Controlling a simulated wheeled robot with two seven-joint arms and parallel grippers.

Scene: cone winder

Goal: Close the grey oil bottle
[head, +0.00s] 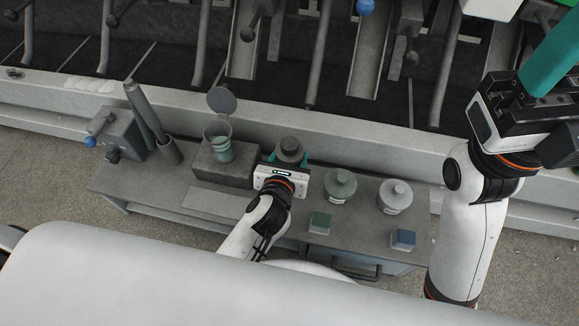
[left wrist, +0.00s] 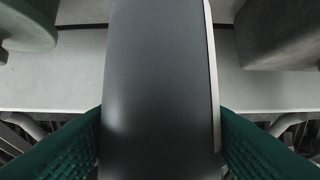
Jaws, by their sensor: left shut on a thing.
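A dark grey bottle (head: 289,148) stands upright at the back of the low bench, with a round raised top. I cannot tell whether that top is a seated cap. My left gripper (head: 287,160) is shut on it from the front, its teal fingers on both sides. In the left wrist view the dark grey body (left wrist: 160,80) with a pale strip at its right edge fills the middle between the fingers. My right gripper (head: 550,62) is raised at the far right, away from the bench. One teal finger shows; the opening is hidden.
Machinery lies behind.

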